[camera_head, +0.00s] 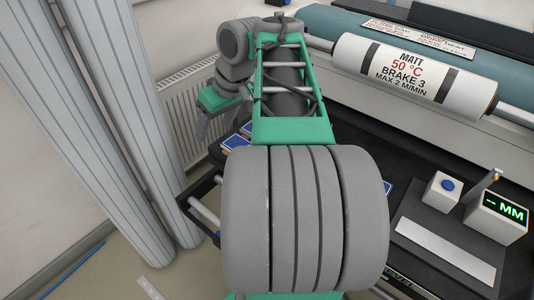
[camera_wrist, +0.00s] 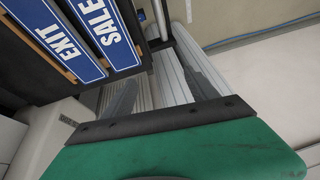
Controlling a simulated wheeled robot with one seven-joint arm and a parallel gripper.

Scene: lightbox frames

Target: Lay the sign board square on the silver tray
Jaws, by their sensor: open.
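Blue sign boards lie at the upper left of the wrist view. One reads EXIT (camera_wrist: 62,42) and one reads SALE (camera_wrist: 100,28); each rests over a wooden strip on a dark surface. Blue boards (camera_head: 236,140) also show in the head view, partly behind my arm. My gripper (camera_wrist: 155,60) is open and empty, its two grey fingers apart, to the right of the boards in the wrist view. In the head view my gripper (camera_head: 204,128) is beside the boards, near the radiator. I cannot identify the silver tray for sure; my arm hides much of the table.
A large roller marked MATT 50 °C (camera_head: 410,72) spans the machine at the back right. A gauge reading MM (camera_head: 505,212), a blue-button box (camera_head: 441,190) and a pale flat plate (camera_head: 445,255) are at right. Tall grey columns (camera_head: 105,90) stand at left, near a radiator (camera_head: 180,110).

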